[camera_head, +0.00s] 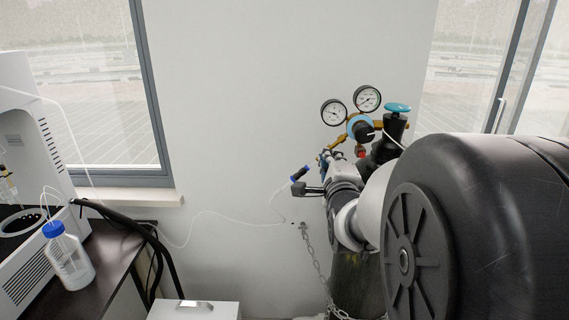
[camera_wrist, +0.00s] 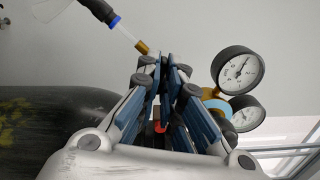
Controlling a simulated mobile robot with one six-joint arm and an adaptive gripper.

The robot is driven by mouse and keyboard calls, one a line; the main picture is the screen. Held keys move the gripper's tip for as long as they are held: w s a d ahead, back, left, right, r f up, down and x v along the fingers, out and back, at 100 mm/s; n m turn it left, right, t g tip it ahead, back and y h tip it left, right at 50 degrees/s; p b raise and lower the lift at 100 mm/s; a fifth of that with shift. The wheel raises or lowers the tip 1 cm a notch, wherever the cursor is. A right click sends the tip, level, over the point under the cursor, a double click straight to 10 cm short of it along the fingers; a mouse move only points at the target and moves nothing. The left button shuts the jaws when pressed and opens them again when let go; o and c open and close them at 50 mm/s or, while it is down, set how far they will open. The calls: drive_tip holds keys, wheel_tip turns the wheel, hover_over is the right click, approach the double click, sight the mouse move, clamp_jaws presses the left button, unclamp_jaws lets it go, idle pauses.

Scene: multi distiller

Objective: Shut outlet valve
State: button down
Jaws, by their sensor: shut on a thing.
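The gas regulator has two round gauges, a left one (camera_head: 334,112) and a right one (camera_head: 367,99), and a black centre knob (camera_head: 364,132). Its outlet line ends in a blue and black fitting (camera_head: 299,174), which also shows in the wrist view (camera_wrist: 115,22) with a brass tip (camera_wrist: 142,47). My gripper (camera_head: 326,157) is at the outlet between this fitting and the regulator. In the wrist view its fingers (camera_wrist: 163,64) are close together and shut on the outlet valve, which they mostly hide. A small red part (camera_wrist: 158,127) shows between the finger bases.
A teal handwheel (camera_head: 397,107) tops the cylinder valve. The dark gas cylinder (camera_head: 350,282) stands below, with a chain (camera_head: 314,252) at the wall. A thin white tube (camera_head: 215,213) runs left to a bench with a blue-capped bottle (camera_head: 70,258). My arm covers the right side.

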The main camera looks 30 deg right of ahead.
drive_tip(key=shift+d+m, duration=0.1)
drive_tip(key=shift+m, duration=2.9)
drive_tip(key=shift+f+m, duration=0.2)
drive_tip(key=shift+m, duration=0.1)
drive_tip(key=c, duration=1.9)
unclamp_jaws()
drive_tip(key=shift+s+d, duration=0.1)
drive_tip(key=shift+c, duration=0.2)
drive_tip(key=shift+o, duration=1.2)
drive_tip(key=shift+r, duration=0.1)
